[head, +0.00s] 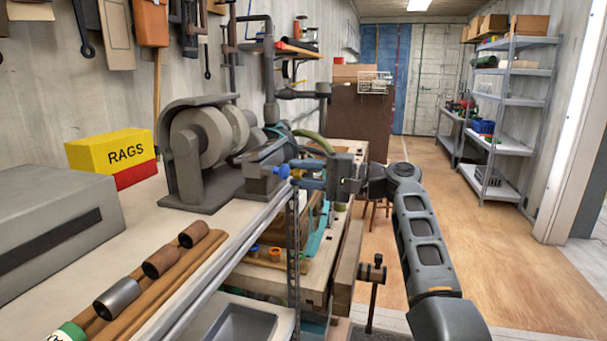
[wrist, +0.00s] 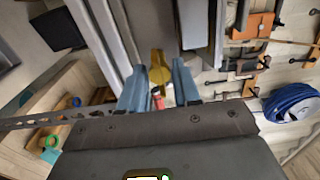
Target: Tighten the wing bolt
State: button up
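My gripper (head: 296,173) reaches left from my arm at the workbench's front edge, beside the grinder. Its two blue-grey fingers are apart, one above the other in the head view. A small bright blue knob-like piece (head: 282,171) shows just at the fingertips, by the end of a metal rail. In the wrist view the gripper (wrist: 159,80) has a yellow winged piece (wrist: 159,66), which looks like the wing bolt, between its fingertips. I cannot tell whether the fingers touch it. A small red piece (wrist: 157,101) lies nearer between the fingers. The bolt's shank is hidden.
A bench grinder (head: 208,140) stands behind the fingertips. A yellow and red rags box (head: 112,153) and a grey metal box (head: 55,220) are on the bench at left. A wooden workbench (head: 315,275) lies below the gripper. The floor (head: 500,235) at right is clear.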

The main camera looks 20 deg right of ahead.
jog(key=b+v, duration=0.2)
jog(key=v, duration=0.5)
jog(key=shift+s+d, duration=0.25)
jog(key=shift+d, duration=0.05)
